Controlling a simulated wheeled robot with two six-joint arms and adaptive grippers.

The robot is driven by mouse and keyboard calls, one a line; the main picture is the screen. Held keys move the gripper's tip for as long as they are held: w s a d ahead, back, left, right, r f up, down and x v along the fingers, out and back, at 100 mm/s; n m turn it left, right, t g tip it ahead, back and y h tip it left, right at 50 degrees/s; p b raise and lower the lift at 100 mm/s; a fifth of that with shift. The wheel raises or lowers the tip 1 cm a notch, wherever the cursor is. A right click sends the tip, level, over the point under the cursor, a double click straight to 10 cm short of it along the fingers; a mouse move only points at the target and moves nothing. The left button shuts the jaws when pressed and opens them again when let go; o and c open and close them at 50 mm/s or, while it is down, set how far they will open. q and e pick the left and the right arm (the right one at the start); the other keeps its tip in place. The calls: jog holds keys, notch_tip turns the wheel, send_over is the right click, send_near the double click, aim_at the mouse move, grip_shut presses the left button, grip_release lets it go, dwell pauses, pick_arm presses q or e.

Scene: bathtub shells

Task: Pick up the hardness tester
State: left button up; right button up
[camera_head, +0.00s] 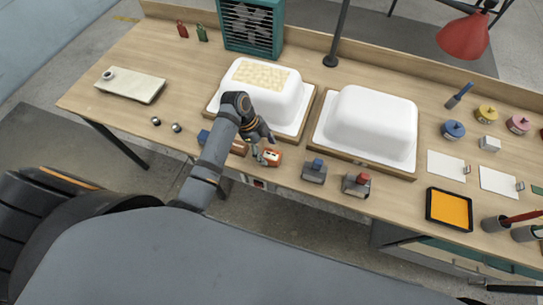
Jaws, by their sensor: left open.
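A small orange-red device with a pale face (272,158), which looks like the hardness tester, lies near the table's front edge, in front of the left white tub shell. My left gripper (264,152) is open just over and beside its left end. Whether the fingers touch it is too small to tell. My left forearm crosses the table edge and covers part of a brown, blue-ended object (239,148) beside the device. My right gripper does not show.
Two white tub shells (371,123) (290,104) on wooden bases stand behind. Two small metal knobs (176,127) lie left. An orange tray (449,209) is at right. The table's left part is mostly clear.

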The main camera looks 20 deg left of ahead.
aim_at(270, 154)
pick_arm(q)
jog(key=p+x, duration=0.1)
jog(key=x, duration=0.3)
jog(key=shift+w+a, duration=0.1)
jog(key=shift+w, duration=0.05)
jog(key=shift+d+f, duration=0.2)
jog(key=shift+f, duration=0.25)
jog(key=shift+c, duration=0.4)
jog(key=c, duration=1.3)
jog(key=shift+r, duration=0.15)
